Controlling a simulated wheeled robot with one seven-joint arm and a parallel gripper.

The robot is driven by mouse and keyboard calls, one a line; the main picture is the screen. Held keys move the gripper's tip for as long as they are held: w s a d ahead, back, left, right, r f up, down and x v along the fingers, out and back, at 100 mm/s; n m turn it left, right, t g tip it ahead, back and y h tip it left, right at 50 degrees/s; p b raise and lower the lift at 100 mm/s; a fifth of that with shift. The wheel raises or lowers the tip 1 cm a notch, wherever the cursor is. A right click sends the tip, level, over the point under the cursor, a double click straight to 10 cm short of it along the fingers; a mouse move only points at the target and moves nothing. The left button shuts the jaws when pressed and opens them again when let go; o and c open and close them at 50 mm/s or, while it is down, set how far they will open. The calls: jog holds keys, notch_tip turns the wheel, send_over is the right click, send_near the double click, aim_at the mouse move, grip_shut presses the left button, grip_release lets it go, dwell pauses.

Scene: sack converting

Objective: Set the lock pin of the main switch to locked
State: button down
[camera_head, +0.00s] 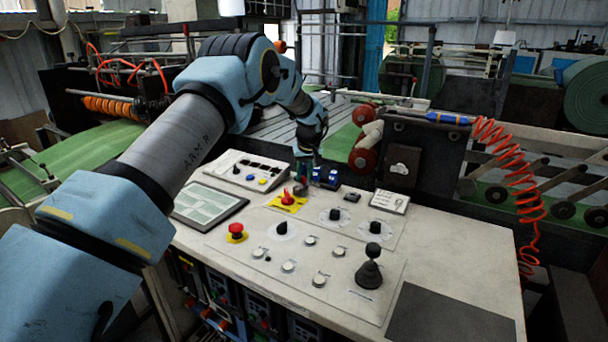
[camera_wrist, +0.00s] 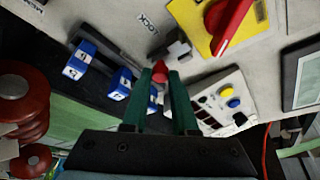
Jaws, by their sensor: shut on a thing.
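The main switch (camera_head: 287,197) is a red rotary handle on a yellow plate on the console top. It also shows large at the upper right of the wrist view (camera_wrist: 232,18). My gripper (camera_wrist: 161,78) has green fingers and is shut on a small red-tipped pin (camera_wrist: 158,71), the lock pin by its look. The fingers hide its lower part. A grey bracket (camera_wrist: 180,50) stands beside the fingertips, between pin and switch; a LOCK label (camera_wrist: 148,23) is printed nearby. I cannot tell whether the pin sits in the bracket. In the head view my gripper (camera_head: 304,176) is just behind the switch.
Blue blocks with white labelled faces (camera_wrist: 83,62) stand close beside my fingers, also in the head view (camera_head: 332,177). A white button box (camera_wrist: 228,100) is on the other side. A red stop button (camera_head: 236,231), black knobs and a joystick (camera_head: 370,268) stand on the console.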

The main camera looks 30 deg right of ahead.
aim_at(299, 189)
dwell(0.9)
jog(key=shift+s+a+f+b, duration=0.1)
jog(key=shift+s+a+b, duration=0.15)
jog(key=shift+b, duration=0.2)
jog(key=shift+s+a+b, duration=0.3)
jog(key=shift+a+b, duration=0.1)
jog(key=shift+a, duration=0.15)
jog(key=shift+s+a+b, duration=0.25)
jog(key=shift+a+b, duration=0.15)
jog(key=shift+a, duration=0.15)
jog(key=c, duration=0.7)
grip_release()
jog(key=shift+r, duration=0.2)
jog(key=b+v, duration=0.4)
jog(key=v, duration=0.6)
jog(key=shift+s+r, duration=0.2)
jog(key=shift+r, duration=0.05)
jog(key=shift+a, duration=0.15)
